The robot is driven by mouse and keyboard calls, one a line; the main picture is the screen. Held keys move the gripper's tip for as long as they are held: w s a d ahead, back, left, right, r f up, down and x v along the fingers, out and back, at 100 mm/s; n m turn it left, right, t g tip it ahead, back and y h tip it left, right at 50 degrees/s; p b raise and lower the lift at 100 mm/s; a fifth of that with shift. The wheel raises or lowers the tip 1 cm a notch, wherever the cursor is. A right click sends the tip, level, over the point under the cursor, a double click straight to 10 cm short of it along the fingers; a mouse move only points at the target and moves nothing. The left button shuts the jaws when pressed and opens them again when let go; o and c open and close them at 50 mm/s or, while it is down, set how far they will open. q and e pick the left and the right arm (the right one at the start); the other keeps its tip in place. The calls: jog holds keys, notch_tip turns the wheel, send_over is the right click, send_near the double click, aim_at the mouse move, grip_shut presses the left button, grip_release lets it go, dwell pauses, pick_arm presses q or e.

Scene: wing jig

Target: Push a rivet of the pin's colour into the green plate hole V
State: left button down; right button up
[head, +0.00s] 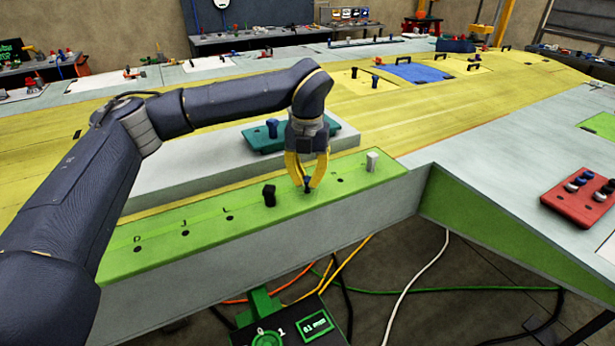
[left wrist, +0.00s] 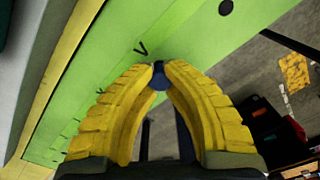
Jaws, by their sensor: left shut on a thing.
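The green plate (head: 205,226) is a long strip on the wing's near edge, with lettered holes. A black rivet (head: 269,195) and a white rivet (head: 372,161) stand upright in it. My left gripper (head: 307,184), with yellow fingers, is shut on a dark blue rivet, low over the plate between those two. In the left wrist view the blue rivet (left wrist: 160,80) is between the fingertips beside the letter V (left wrist: 140,48). The fingers hide hole V, and I cannot tell whether the rivet's tip is in it. My right gripper is not in view.
A teal block (head: 258,139) with a blue pin (head: 272,127) stands behind the plate. A red tray (head: 570,207) with several blue and white rivets lies at the right. Cables and a green device (head: 268,305) are below the near edge.

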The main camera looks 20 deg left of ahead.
pick_arm(q)
jog(key=shift+f, duration=1.05)
jog(key=c, duration=1.4)
grip_release()
notch_tip(320, 180, up, 12)
jog(key=shift+f, duration=0.1)
notch_tip(320, 180, up, 7)
